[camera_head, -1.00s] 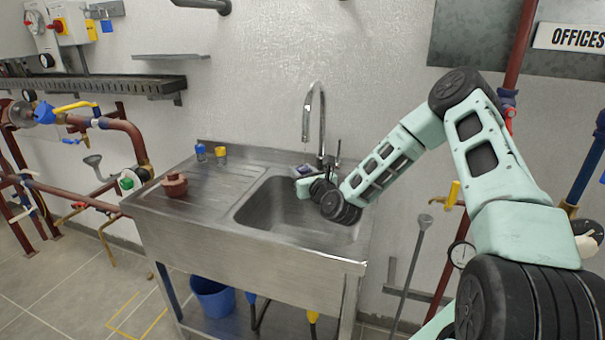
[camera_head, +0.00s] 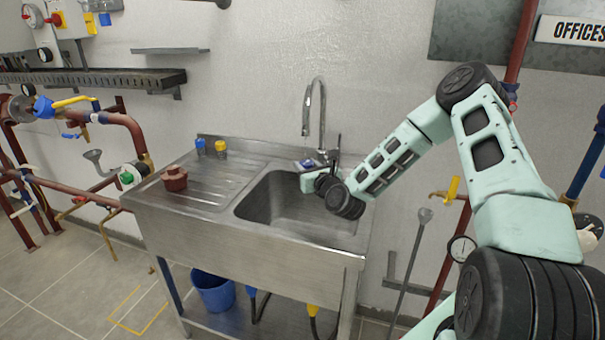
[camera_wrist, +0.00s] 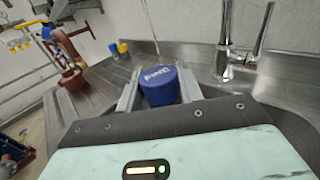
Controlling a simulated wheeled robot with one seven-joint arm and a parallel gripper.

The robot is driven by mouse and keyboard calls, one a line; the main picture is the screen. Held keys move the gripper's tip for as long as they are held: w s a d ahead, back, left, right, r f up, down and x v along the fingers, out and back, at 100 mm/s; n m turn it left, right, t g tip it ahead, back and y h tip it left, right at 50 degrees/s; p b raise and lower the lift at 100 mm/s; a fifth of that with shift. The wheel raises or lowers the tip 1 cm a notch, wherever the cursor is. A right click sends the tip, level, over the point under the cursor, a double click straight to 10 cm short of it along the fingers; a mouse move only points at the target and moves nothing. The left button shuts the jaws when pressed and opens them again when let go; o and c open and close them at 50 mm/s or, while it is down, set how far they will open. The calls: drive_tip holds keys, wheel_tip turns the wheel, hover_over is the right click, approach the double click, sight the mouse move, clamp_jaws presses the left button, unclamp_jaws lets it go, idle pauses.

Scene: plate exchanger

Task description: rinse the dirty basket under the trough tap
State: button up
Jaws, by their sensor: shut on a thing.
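My gripper (camera_wrist: 157,92) is shut on a blue round basket marked "FINE" (camera_wrist: 158,86), held upright between its two fingers. In the head view the basket (camera_head: 307,164) shows small and blue above the back of the sink basin (camera_head: 270,205). The curved trough tap (camera_head: 322,115) stands behind it, with its spout above the basket. In the wrist view a thin pale streak, seemingly water (camera_wrist: 151,28), comes down towards the basket's far side. I cannot tell whether it touches the basket. The basket's underside is hidden.
A small blue item (camera_head: 200,147) and a yellow one (camera_head: 221,147) stand at the back of the drainboard (camera_head: 215,180). A red-brown fitting (camera_head: 174,179) sits at its left. A blue bucket (camera_head: 213,292) is below. The tap's lever (camera_wrist: 264,30) stands beside the post.

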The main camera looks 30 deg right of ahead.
drive_tip(key=shift+w+a, duration=0.1)
drive_tip(key=shift+w+a, duration=0.25)
drive_tip(key=shift+a, duration=0.1)
drive_tip(key=shift+s+d, duration=0.35)
drive_tip(key=shift+d, duration=0.1)
idle(0.4)
drive_tip(key=s+a, duration=0.5)
drive_tip(key=s, duration=0.1)
idle(0.6)
drive_tip(key=shift+s, duration=0.15)
idle(1.0)
